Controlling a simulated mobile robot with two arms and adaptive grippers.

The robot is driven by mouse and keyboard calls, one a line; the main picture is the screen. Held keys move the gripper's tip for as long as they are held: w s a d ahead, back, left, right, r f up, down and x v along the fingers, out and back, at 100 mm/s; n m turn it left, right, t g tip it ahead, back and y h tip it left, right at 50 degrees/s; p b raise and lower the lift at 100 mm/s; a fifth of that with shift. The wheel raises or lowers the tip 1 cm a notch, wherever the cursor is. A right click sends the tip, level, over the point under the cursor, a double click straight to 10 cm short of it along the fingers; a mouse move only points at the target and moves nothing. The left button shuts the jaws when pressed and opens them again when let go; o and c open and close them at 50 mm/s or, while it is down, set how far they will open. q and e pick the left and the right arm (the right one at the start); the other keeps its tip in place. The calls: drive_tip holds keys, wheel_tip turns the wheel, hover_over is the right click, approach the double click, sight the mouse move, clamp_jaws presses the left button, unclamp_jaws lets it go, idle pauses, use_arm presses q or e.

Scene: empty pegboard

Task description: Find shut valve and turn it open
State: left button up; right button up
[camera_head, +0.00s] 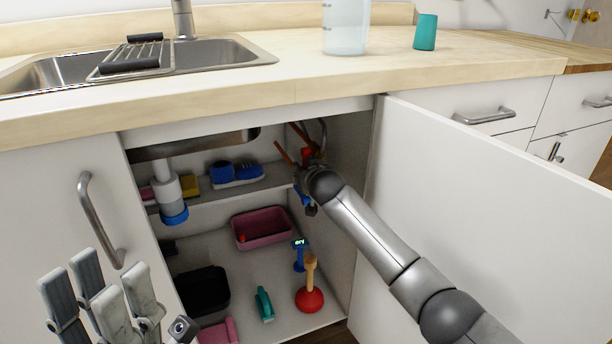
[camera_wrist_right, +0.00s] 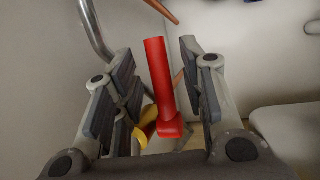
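A red valve handle (camera_wrist_right: 160,80) stands between the fingers of my right gripper (camera_wrist_right: 163,85) in the right wrist view. The fingers are open on both sides of it, with visible gaps. A small red part (camera_head: 307,154) shows in the head view beside copper-coloured pipes (camera_head: 284,152), just beyond my right wrist, which hides most of that gripper. A curved yellow piece (camera_wrist_right: 146,125) lies behind the red handle, partly hidden by a finger. I cannot tell from these frames which valve is shut. My left gripper (camera_head: 102,295) is open and empty in front of the left cabinet door.
The open cabinet door (camera_head: 480,210) stands to the right of my right arm. Inside are a pink bin (camera_head: 262,228), a black bin (camera_head: 203,292), a red plunger (camera_head: 309,299) and a teal brush (camera_head: 264,304). A drain pipe (camera_head: 165,187) hangs at the left.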

drive_tip(key=shift+b+x, duration=0.4)
drive_tip(key=shift+x, duration=0.6)
drive_tip(key=shift+c, duration=0.2)
clamp_jaws()
